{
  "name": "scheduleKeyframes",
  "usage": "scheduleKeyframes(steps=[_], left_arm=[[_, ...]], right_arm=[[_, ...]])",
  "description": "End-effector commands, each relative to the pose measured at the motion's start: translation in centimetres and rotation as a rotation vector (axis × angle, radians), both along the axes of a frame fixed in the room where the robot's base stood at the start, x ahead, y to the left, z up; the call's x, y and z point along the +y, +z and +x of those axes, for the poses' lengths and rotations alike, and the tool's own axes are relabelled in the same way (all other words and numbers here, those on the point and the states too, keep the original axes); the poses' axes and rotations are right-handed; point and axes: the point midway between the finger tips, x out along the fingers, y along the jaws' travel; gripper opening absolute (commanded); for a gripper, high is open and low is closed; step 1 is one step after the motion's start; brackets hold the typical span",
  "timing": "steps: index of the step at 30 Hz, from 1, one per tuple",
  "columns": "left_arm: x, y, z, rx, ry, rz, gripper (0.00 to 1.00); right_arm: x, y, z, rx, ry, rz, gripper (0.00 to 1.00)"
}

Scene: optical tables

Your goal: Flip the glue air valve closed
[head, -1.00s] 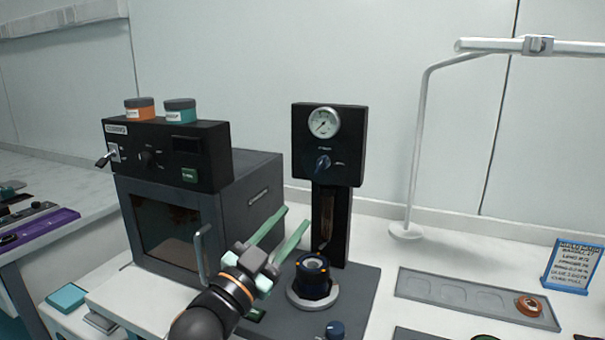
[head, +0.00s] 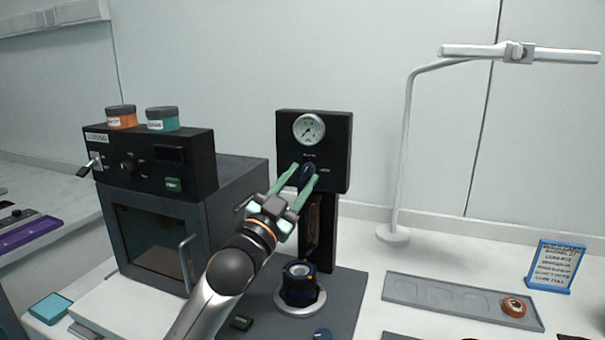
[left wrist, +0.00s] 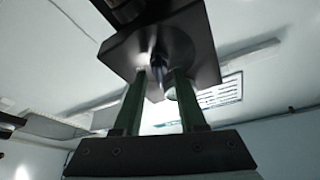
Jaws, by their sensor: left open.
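The glue air valve is a dark blue lever (head: 308,171) on the front of the black panel (head: 338,156), below the round gauge (head: 309,129). My left gripper (head: 304,175) is open, with its two green fingertips to either side of the lever in the head view. In the left wrist view the lever (left wrist: 158,62) shows between the fingers of the left gripper (left wrist: 159,78). I cannot tell whether the fingers touch it. The fingers and their shadow partly hide the lever's lower end. My right gripper is not in view.
A black and dark blue round fixture (head: 299,283) stands on the grey base below the panel. The curing oven (head: 153,235) with its handle is at the left. A grey tray (head: 430,294) and a white lamp post (head: 404,150) are at the right.

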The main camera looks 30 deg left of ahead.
Motion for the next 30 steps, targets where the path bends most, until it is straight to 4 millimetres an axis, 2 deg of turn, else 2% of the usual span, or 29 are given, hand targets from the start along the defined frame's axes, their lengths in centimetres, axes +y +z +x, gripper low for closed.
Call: scheduleKeyframes(steps=[5,14,24,30], left_arm=[[0.05,0.42,1.06,0.0,0.0,0.0,0.41],[0.05,0.41,1.19,0.0,-0.001,0.0,0.41],[0.05,0.4,1.17,0.001,0.0,0.0,0.02],[0.05,0.4,1.17,0.001,0.0,0.0,0.0]], right_arm=[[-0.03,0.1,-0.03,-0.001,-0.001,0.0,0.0],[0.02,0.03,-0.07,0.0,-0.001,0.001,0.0],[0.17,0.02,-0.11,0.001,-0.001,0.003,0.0],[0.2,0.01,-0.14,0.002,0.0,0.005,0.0]])
